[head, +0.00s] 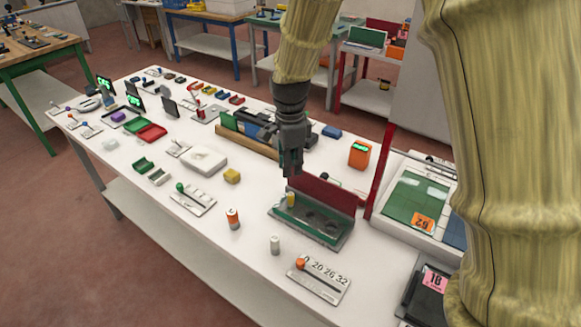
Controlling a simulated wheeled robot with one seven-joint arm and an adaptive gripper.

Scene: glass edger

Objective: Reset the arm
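My arm comes down from the top of the head view, and my gripper (291,170) points downward over the white table (120,175). Its dark fingers hang in front of the green fixture with the red back plate (322,195), near that plate's left end. The fingers look close together, but they are small and dark, so I cannot tell whether they are open. I see nothing clearly held between them. A small yellow cylinder (290,199) stands on the fixture below the fingertips.
An orange-and-white cylinder (233,218), a grey cylinder (275,244) and a numbered slider plate (318,279) stand near the front edge. A tall red post (380,172) and a green panel machine (410,203) are to the right. Small items crowd the table's far left.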

